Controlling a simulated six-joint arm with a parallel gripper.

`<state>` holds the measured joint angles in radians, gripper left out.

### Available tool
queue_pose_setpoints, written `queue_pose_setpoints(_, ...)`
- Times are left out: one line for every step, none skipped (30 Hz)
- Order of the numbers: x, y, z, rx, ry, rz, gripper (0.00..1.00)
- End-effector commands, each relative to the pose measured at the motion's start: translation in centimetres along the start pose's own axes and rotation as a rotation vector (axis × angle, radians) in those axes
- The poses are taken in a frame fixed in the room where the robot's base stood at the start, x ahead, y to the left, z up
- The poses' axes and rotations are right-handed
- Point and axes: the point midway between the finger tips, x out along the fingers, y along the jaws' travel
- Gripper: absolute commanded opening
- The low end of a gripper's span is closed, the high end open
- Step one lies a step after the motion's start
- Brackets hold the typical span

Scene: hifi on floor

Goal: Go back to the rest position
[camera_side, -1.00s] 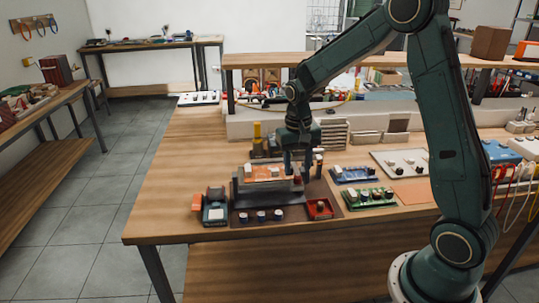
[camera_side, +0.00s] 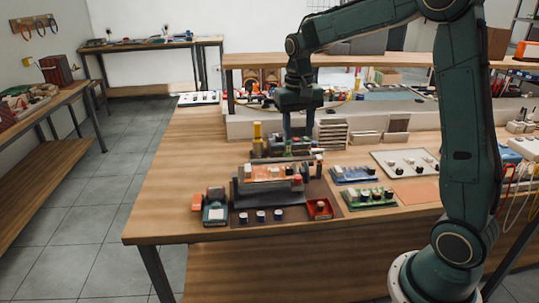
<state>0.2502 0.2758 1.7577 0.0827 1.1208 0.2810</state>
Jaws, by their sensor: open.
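My gripper (camera_side: 299,127) points down above the back of the wooden table (camera_side: 163,205), in front of the low pale wall. It is clear of the objects on the table, and no object shows between its fingers. The fingers are small and partly merge with the things behind them. The grey stand with an orange board (camera_side: 265,173) on it sits on the dark mat, below and in front of my gripper.
A blue board (camera_side: 354,174), a green board (camera_side: 370,197) and a white tray (camera_side: 405,163) lie to the right. A small red tray (camera_side: 320,209) and a teal device (camera_side: 214,212) stand at the front. A wooden shelf (camera_side: 260,60) runs behind. The table's left part is bare.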

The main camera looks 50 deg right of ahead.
Motion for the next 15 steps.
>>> queue_pose_setpoints(0.0,0.0,0.0,0.000,0.000,0.000,0.44)
queue_pose_setpoints(0.0,0.0,0.0,0.000,0.000,0.000,0.44)
queue_pose_setpoints(0.0,0.0,0.0,0.000,0.000,0.000,0.44)
queue_pose_setpoints(0.0,0.0,0.0,0.000,0.000,0.000,0.44)
queue_pose_setpoints(0.0,0.0,0.0,-0.001,0.001,0.000,0.44)
queue_pose_setpoints(-0.1,0.0,0.1,-0.003,0.003,-0.001,0.44)
queue_pose_setpoints(-0.2,0.0,0.2,-0.005,0.005,-0.002,0.44)
queue_pose_setpoints(-0.3,0.0,0.3,-0.008,0.007,-0.003,0.44)
queue_pose_setpoints(-0.5,-0.1,0.5,-0.013,0.011,-0.004,0.44)
queue_pose_setpoints(-0.6,-0.1,0.7,-0.017,0.014,-0.006,0.44)
queue_pose_setpoints(-0.8,-0.1,1.0,-0.023,0.018,-0.007,0.44)
queue_pose_setpoints(-1.1,-0.1,1.3,-0.031,0.026,-0.011,0.44)
queue_pose_setpoints(-1.4,-0.1,1.7,-0.039,0.032,-0.013,0.44)
queue_pose_setpoints(-1.7,-0.1,2.0,-0.047,0.040,-0.016,0.44)
queue_pose_setpoints(-2.1,-0.2,2.6,-0.059,0.051,-0.020,0.44)
